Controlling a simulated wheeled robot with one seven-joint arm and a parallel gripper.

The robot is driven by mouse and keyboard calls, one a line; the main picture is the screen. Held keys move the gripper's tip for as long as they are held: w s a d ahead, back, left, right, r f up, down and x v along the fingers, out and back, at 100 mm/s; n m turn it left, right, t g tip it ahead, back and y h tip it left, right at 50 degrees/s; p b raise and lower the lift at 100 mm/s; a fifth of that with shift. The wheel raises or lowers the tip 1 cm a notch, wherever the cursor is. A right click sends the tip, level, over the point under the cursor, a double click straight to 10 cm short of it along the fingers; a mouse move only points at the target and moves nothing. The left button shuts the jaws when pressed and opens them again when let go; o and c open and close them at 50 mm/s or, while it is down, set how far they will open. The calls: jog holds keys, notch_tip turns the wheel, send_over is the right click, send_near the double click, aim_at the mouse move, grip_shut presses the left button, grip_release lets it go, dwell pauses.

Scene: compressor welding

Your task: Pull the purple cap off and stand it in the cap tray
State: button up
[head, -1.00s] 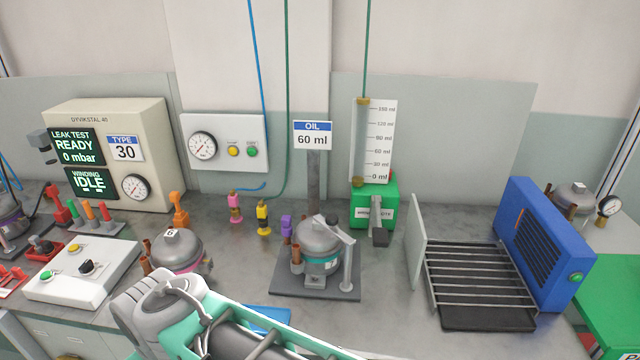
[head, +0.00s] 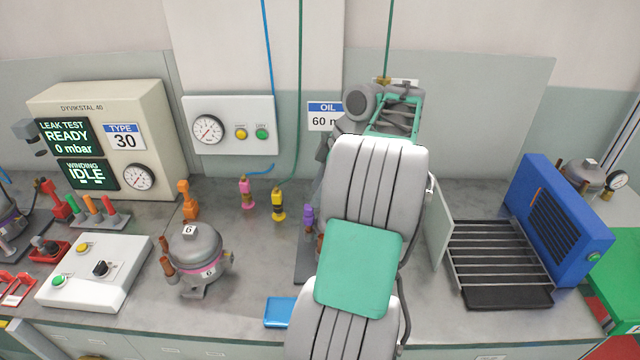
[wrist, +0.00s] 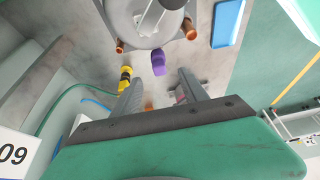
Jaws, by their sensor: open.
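The purple cap (head: 308,217) stands upright beside the compressor, just left of my arm in the head view. In the wrist view the purple cap (wrist: 158,62) lies beyond my open fingertips, roughly between their lines and apart from them. My gripper (wrist: 158,84) is open and empty. The compressor (wrist: 150,22) with copper stubs fills the top of the wrist view; my arm hides most of it in the head view. A small blue tray (head: 279,312) lies at the bench's front edge and also shows in the wrist view (wrist: 227,22); I see nothing in it.
Yellow (head: 278,204) and pink (head: 247,193) fittings stand left of the cap, with hoses nearby. Compressor 6 (head: 195,255) stands further left. A wire rack (head: 490,250) and a blue unit (head: 560,220) are at right. Bench between compressor 6 and the cap is mostly clear.

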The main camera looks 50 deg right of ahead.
aim_at(309, 210)
jog(key=shift+d+f, duration=0.15)
jog(key=shift+f, duration=0.25)
jog(key=b+x, duration=0.3)
jog(key=x, duration=0.4)
grip_shut()
dwell(0.6)
jog(key=shift+w, duration=0.1)
dwell(1.0)
jog(key=c, duration=0.7)
grip_release()
grip_shut()
